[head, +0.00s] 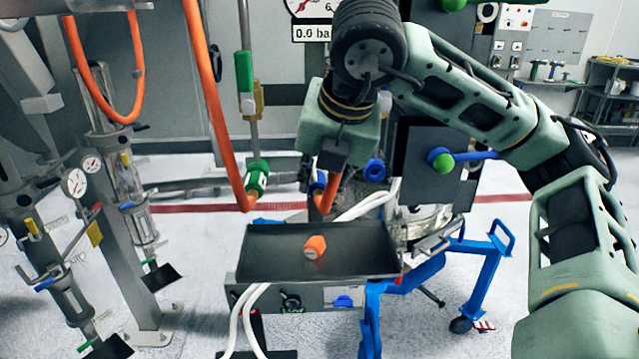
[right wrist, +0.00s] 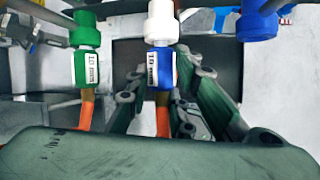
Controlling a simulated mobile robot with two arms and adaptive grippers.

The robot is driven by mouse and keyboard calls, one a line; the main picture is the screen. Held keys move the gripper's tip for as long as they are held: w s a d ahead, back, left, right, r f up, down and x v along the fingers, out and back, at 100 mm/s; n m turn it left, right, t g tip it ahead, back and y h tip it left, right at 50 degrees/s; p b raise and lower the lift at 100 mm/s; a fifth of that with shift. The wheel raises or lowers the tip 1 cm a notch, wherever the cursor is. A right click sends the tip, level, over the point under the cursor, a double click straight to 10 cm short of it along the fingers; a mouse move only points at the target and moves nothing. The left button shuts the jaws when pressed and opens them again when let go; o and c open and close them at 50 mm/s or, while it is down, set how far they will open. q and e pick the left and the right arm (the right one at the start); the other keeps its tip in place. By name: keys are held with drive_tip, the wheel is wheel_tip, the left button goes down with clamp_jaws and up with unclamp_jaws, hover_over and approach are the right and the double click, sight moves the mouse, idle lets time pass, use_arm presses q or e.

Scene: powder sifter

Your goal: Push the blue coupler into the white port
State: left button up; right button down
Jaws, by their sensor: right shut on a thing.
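The blue coupler (right wrist: 161,72), labelled 10 mm, stands upright with an orange hose below it in the right wrist view. It also shows in the head view (head: 318,183), partly covered by my gripper. My right gripper (head: 325,178) is shut on it. The white port (right wrist: 162,23) is directly above the coupler and in line with it. The coupler's top is at the port's lower end; I cannot tell whether it is seated. In the head view my gripper hides the white port. My left gripper is not in view.
A green coupler (right wrist: 86,64) with a hose hangs left of the blue one, and a blue port (right wrist: 258,22) is to the right. Below is a dark tray (head: 270,262) holding an orange piece (head: 315,246). An orange hose (head: 203,75) hangs at left.

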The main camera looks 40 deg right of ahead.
drive_tip(key=shift+w+d, duration=0.1)
drive_tip(key=shift+w, duration=0.05)
idle(0.5)
drive_tip(key=c, duration=1.5)
unclamp_jaws()
drive_tip(key=shift+o, duration=0.2)
drive_tip(key=shift+r, duration=0.1)
drive_tip(key=v, duration=1.2)
